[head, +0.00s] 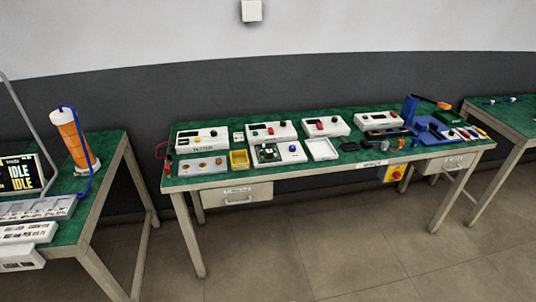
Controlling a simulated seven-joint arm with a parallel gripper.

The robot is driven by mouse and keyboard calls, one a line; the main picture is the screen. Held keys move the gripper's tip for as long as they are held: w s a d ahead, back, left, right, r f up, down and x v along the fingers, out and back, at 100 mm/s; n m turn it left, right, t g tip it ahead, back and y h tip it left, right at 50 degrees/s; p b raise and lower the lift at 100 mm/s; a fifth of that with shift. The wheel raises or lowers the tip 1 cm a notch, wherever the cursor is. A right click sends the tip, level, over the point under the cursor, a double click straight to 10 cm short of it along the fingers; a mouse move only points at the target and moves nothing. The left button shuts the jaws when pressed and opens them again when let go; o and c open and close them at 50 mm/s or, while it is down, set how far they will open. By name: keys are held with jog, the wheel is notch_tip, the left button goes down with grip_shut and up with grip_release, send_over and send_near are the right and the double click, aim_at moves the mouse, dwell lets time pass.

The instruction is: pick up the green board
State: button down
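The green board (267,153) is small and sits toward the front of the middle workbench, left of centre. It appears to rest on or in a white fixture, beside a white panel with a blue knob (292,149). At this size I cannot tell how it is seated. My gripper is not in view.
The bench (340,165) has a green top crowded with white tester boxes (201,138), a yellow bin (239,160), an empty white tray (322,149) and a blue stand (410,108). A left bench (112,145) holds an orange cylinder (72,140). The floor in front is clear.

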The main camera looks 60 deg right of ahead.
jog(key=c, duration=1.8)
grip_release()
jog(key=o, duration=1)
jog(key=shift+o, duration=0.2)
